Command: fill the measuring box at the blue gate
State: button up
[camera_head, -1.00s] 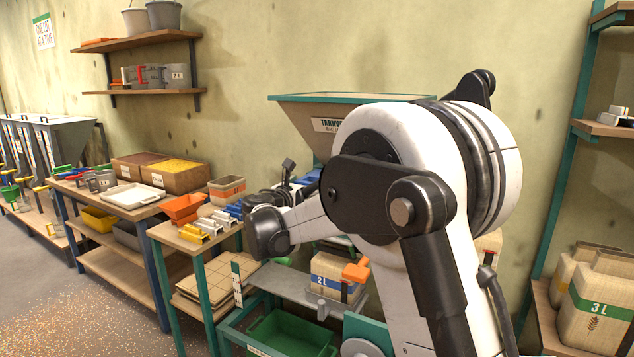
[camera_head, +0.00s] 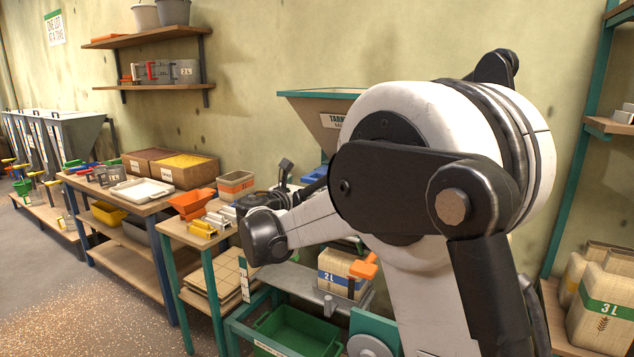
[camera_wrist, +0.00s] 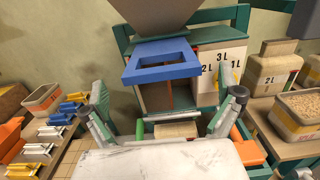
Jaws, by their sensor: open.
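My gripper (camera_wrist: 165,108) is open in the wrist view, its two fingers apart on either side of the picture. Beyond and between them is the blue gate (camera_wrist: 160,47), a blue frame under the hopper (camera_wrist: 155,12). A pale block (camera_wrist: 175,130) and a green handle (camera_wrist: 140,130) show low between the fingers; I cannot tell whether the block is the measuring box. In the head view a box marked 2 L with a blue band (camera_head: 332,284) stands on a grey shelf (camera_head: 300,280), beside an orange handle (camera_head: 364,268). My arm hides most of the hopper there.
A board marked 2L, 3L and 1L (camera_wrist: 221,66) stands right of the gate. A grain-filled box (camera_wrist: 300,108) and a 2 L container (camera_wrist: 277,70) are further right. Coloured clamps (camera_wrist: 45,135) lie at left. A green bin (camera_head: 297,332) is below the grey shelf.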

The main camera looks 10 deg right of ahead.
jog(key=v, duration=0.8)
jog(key=shift+s+a, duration=0.1)
jog(key=shift+a, duration=0.1)
jog(key=shift+c, duration=1.4)
jog(key=s+a+b, duration=0.1)
jog(key=s, duration=0.1)
jog(key=s+a+f+b, duration=0.1)
jog(key=s+a, duration=0.1)
jog(key=shift+a+f, duration=0.15)
jog(key=c, duration=0.8)
jog(key=shift+w, duration=0.1)
jog(key=c, duration=0.3)
jog(key=x, duration=0.5)
jog(key=shift+w+d+b, duration=0.1)
jog(key=shift+d+b, duration=0.2)
jog(key=shift+b, duration=0.1)
grip_shut()
jog(key=b+x, duration=0.1)
jog(key=x, duration=0.7)
jog(key=shift+w+d, duration=0.1)
jog(key=shift+w, duration=0.05)
